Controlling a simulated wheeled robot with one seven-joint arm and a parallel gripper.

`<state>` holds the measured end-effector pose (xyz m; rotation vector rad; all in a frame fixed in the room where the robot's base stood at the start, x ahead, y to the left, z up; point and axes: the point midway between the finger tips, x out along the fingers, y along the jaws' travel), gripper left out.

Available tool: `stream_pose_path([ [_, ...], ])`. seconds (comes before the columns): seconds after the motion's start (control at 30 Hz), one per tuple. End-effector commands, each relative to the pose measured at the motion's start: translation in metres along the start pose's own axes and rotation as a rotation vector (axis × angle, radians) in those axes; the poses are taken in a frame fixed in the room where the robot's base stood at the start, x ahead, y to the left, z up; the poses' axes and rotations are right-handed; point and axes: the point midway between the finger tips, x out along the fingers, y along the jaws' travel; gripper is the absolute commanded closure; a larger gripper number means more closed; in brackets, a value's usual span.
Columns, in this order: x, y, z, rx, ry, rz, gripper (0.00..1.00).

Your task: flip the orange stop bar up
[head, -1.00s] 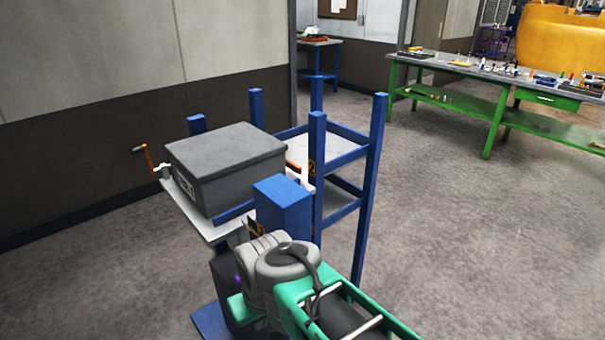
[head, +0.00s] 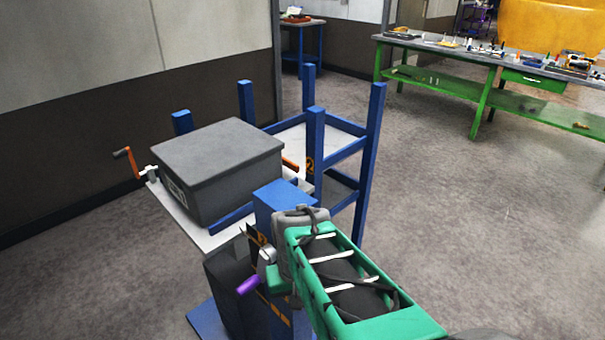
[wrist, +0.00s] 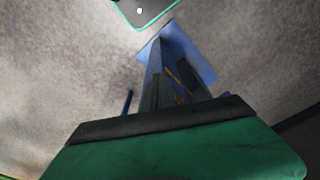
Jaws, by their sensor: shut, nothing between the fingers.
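An orange bar (head: 290,163), which I take for the stop bar, shows at the platform's far right edge, between the grey box and the blue rack. Only a short part of it is visible, apparently lying low; the box and a post hide the rest. My gripper (wrist: 165,118) shows in the wrist view as a green body with a dark front edge, shut and empty. In the head view my green arm hides most of it, in front of the blue post and well apart from the orange bar.
A grey lidded box (head: 215,165) sits on the pale platform (head: 185,220). An orange crank (head: 125,163) sticks out at its left corner. A blue rack (head: 370,150) stands behind, and a purple handle (head: 248,286) is close to my arm. Floor is clear at right.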

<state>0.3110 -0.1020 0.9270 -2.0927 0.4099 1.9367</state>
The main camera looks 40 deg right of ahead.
Motion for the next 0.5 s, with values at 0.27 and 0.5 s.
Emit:
stream_pose_path([
  [0.27, 0.044, 0.091, -0.015, 0.462, -0.150, -0.121, 1.00],
  [0.5, 0.060, 0.118, -0.084, 0.914, -0.041, -0.285, 1.00],
])
